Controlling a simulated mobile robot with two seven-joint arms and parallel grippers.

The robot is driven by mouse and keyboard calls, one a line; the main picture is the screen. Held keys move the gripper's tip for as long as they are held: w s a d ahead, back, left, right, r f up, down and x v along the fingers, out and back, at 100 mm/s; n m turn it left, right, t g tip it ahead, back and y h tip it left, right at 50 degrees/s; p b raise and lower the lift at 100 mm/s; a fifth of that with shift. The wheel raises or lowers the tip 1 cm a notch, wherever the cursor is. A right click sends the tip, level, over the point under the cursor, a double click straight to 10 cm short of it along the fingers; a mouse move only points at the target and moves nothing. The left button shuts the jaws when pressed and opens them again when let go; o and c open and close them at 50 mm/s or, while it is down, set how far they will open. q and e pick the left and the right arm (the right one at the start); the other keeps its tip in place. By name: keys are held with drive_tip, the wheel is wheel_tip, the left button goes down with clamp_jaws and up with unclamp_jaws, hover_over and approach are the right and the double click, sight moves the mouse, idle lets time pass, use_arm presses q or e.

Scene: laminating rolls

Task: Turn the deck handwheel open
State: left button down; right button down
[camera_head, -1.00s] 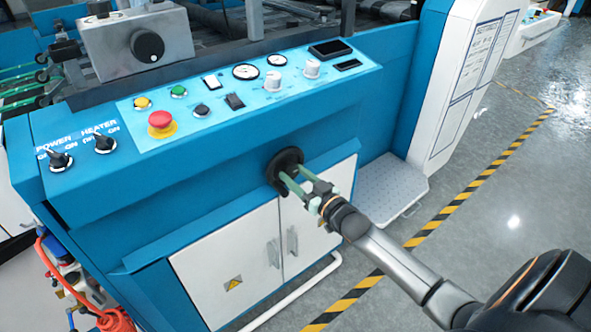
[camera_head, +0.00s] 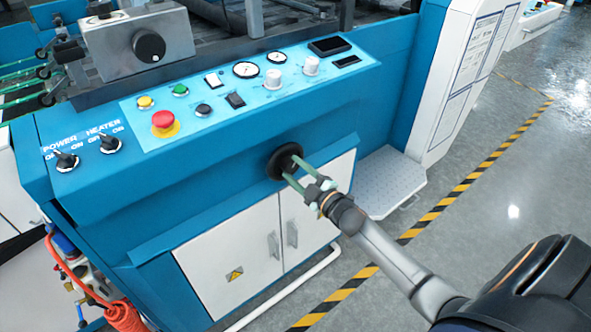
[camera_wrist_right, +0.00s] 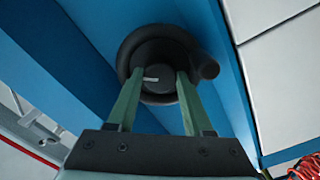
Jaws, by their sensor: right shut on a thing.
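The black deck handwheel (camera_head: 283,156) is on the blue front panel, above the white cabinet doors. It also shows in the right wrist view (camera_wrist_right: 139,38), with a dark knob (camera_wrist_right: 207,66) on the right of its rim and a small pale mark on its hub. My right gripper (camera_head: 297,169) is shut on the handwheel. In the right wrist view its two green fingers (camera_wrist_right: 160,77) reach over the lower rim, one on each side of the hub. The fingertips' exact contact is hard to see. My left gripper is not in view.
A control panel (camera_head: 330,72) with dials, knobs and a red emergency button (camera_head: 164,122) lies above the handwheel. White cabinet doors (camera_head: 240,245) with handles are below. A checkered step plate (camera_head: 385,182) stands at the right. The grey floor beyond has a yellow-black stripe.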

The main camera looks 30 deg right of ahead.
drive_tip(key=n, duration=0.5)
drive_tip(key=shift+r+n, duration=0.1)
drive_tip(key=shift+n, duration=0.3)
drive_tip(key=shift+b, duration=0.3)
drive_tip(key=shift+c, duration=1.5)
unclamp_jaws()
drive_tip(key=shift+s, duration=0.1)
drive_tip(key=s+d+p, duration=0.1)
drive_tip(key=s, duration=1.1)
